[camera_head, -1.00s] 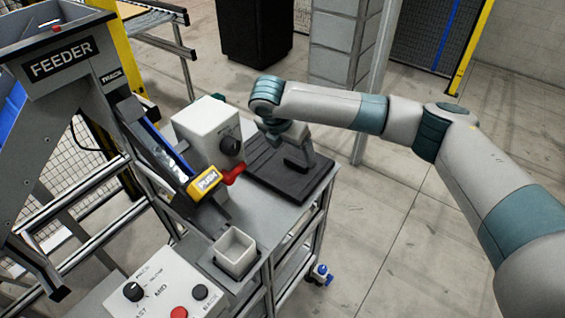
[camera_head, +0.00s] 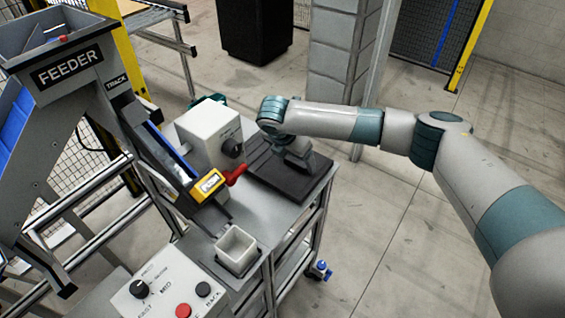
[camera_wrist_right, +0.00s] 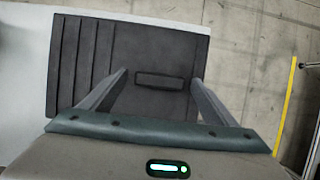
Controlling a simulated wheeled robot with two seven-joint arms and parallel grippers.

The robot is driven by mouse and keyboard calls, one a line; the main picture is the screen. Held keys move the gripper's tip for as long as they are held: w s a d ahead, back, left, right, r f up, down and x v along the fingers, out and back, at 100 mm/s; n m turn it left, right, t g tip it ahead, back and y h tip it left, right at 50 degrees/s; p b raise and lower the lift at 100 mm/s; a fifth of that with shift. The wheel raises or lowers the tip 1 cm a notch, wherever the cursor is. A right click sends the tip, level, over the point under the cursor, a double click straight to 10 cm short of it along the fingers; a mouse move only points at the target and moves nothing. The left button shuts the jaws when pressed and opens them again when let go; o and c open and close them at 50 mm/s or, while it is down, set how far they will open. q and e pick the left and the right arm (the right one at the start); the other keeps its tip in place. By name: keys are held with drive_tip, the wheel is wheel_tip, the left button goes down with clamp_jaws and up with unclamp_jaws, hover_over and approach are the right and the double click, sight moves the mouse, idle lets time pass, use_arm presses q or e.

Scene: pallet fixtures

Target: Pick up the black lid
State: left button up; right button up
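A dark, near-black board (camera_head: 272,176) lies on the grey cart top, right of the white box. In the right wrist view the board (camera_wrist_right: 70,70) has parallel ribs on its left and a flat black part with a narrow rectangular outline (camera_wrist_right: 158,80). I cannot tell whether this flat part is a separate lid, or whether the outline is raised or recessed. My right gripper (camera_wrist_right: 161,76) is open and points down over the flat part, its fingers on either side of the outline. In the head view my right gripper (camera_head: 301,160) is over the board. My left gripper is not in view.
The white box (camera_head: 208,132) with a black knob and red lever stands left of the board. A small white open bin (camera_head: 236,250), the feeder (camera_head: 70,65) with its track, and a control panel (camera_head: 165,290) are nearer. Open floor lies right of the cart.

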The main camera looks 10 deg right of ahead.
drive_tip(key=shift+r, duration=0.1)
drive_tip(key=c, duration=1.8)
drive_tip(key=shift+w+r, duration=0.1)
drive_tip(key=shift+c, duration=0.2)
drive_tip(key=shift+r+b, duration=0.55)
drive_tip(key=shift+r, duration=0.1)
wheel_tip(320, 180, up, 2)
drive_tip(key=shift+r+b, duration=0.2)
drive_tip(key=shift+b, duration=0.55)
drive_tip(key=s+d+r+b, duration=0.4)
drive_tip(key=d+r, duration=0.3)
drive_tip(key=d, duration=0.4)
drive_tip(key=shift+s+a, duration=0.1)
drive_tip(key=shift+s, duration=0.05)
